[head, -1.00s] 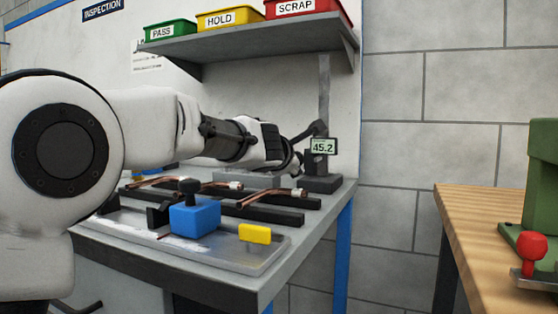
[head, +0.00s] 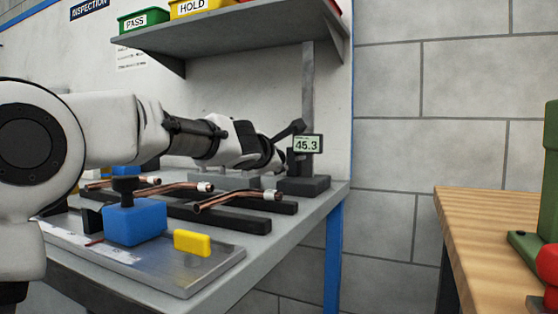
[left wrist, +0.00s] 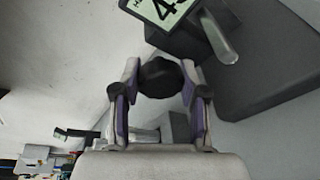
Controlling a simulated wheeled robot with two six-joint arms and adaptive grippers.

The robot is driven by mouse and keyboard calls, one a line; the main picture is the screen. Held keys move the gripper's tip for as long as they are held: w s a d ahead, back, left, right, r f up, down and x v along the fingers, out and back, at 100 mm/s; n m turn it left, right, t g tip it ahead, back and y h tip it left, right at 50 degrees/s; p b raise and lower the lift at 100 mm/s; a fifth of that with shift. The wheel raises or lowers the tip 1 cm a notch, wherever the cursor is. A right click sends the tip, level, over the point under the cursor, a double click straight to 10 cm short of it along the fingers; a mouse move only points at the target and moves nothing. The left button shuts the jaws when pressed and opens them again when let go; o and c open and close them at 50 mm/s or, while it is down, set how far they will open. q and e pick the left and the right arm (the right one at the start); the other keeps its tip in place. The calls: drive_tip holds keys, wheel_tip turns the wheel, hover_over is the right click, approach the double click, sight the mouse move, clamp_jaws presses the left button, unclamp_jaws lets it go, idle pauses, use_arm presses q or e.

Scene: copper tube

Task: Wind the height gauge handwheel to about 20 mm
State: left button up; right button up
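The height gauge stands at the back right of the inspection bench in the head view, with a dark base (head: 303,186), an upright column and a small display (head: 307,145) reading 45.3. My left gripper (head: 280,157) reaches in from the left beside the gauge; its fingertips are partly hidden there. In the left wrist view the round black handwheel (left wrist: 160,77) sits between the fingertips of my left gripper (left wrist: 161,82). The fingers appear to touch it on both sides. The wrist view shows only part of the display (left wrist: 163,8). My right gripper is in no view.
Copper tubes (head: 235,195) lie on dark rails in front of the gauge. A blue block with a black knob (head: 134,222) and a yellow block (head: 192,243) sit on a metal plate. A shelf (head: 240,25) with bins hangs above. A wooden table (head: 490,215) stands right.

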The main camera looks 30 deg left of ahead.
use_arm(q)
drive_tip(key=c, duration=0.3)
drive_tip(key=shift+r+p, duration=0.15)
drive_tip(key=shift+p, duration=0.15)
drive_tip(key=n+h+p, duration=0.1)
drive_tip(key=n+p, duration=0.1)
drive_tip(key=p, duration=0.1)
drive_tip(key=shift+r+n, duration=0.15)
drive_tip(key=shift+n, duration=0.25)
drive_tip(key=shift+f+n+h+p, duration=0.2)
drive_tip(key=shift+n+h+p, duration=0.3)
drive_tip(key=shift+n, duration=0.2)
drive_tip(key=shift+f, duration=0.1)
drive_tip(key=o, duration=0.8)
drive_tip(key=shift+o, duration=0.2)
drive_tip(key=shift+w, duration=0.1)
